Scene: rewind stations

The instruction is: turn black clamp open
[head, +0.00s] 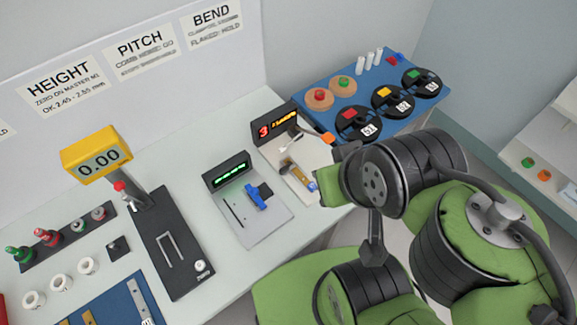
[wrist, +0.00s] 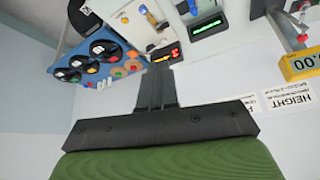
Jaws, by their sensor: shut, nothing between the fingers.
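My gripper (wrist: 157,72) shows in the wrist view with its two dark fingers together and nothing between them. Its tips overlap the area by the red-and-yellow display (wrist: 163,53) of the bend station. That station's display (head: 277,126) reads a red 3. Its light plate carries a brass-coloured part (head: 298,177) and an orange-tipped lever (head: 326,138). I cannot single out a black clamp with certainty; a small black block (head: 265,190) sits beside a blue slider (head: 254,200) on the neighbouring fixture.
A blue board (head: 310,85) with black reels, wooden discs and white cylinders stands behind the bend station. A yellow height gauge (head: 97,153) reading 0.00 stands at left. My arm covers the table's right edge. A shelf (head: 520,150) is at far right.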

